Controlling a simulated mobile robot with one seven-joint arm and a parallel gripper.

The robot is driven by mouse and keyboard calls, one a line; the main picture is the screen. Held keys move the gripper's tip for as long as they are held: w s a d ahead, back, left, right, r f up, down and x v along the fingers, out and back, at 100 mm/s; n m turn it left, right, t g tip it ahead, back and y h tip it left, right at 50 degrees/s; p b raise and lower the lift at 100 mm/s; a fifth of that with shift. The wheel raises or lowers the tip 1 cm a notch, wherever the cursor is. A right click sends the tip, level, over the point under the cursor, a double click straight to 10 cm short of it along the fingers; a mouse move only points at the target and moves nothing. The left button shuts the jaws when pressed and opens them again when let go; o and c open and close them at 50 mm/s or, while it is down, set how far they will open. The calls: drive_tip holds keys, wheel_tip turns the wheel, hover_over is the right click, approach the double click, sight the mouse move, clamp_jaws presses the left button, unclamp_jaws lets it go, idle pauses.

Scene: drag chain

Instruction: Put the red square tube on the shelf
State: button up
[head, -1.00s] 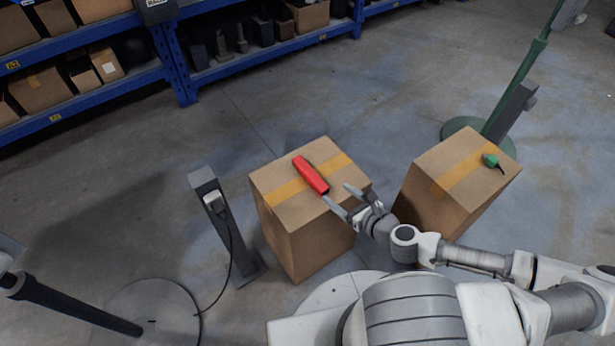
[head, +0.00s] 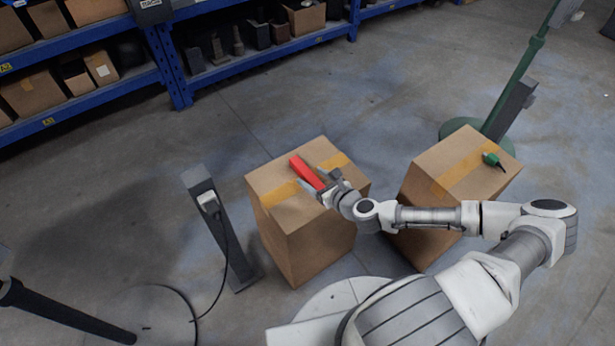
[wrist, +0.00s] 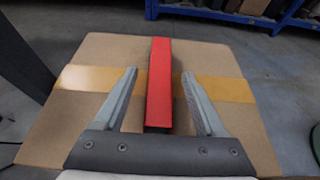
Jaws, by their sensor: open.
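The red square tube (head: 305,172) lies on top of the left cardboard box (head: 290,217), across its yellow tape. In the wrist view the tube (wrist: 160,80) points away from me, and its near end lies between the two fingers. My gripper (head: 322,183) is open at the tube's near end. The wrist view shows my gripper (wrist: 158,88) with a finger on each side of the tube and a gap on both sides. The blue shelf (head: 170,62) stands at the back left, holding boxes and dark parts.
A second cardboard box (head: 450,190) stands to the right with a small green object (head: 492,159) on top. A grey post (head: 215,220) with a cable stands left of the boxes. A green stand (head: 515,85) is at the back right. The floor before the shelf is clear.

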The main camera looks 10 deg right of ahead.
sight(309, 175)
drive_tip(key=b+x, duration=0.1)
drive_tip(key=x, duration=0.3)
clamp_jaws()
idle(0.4)
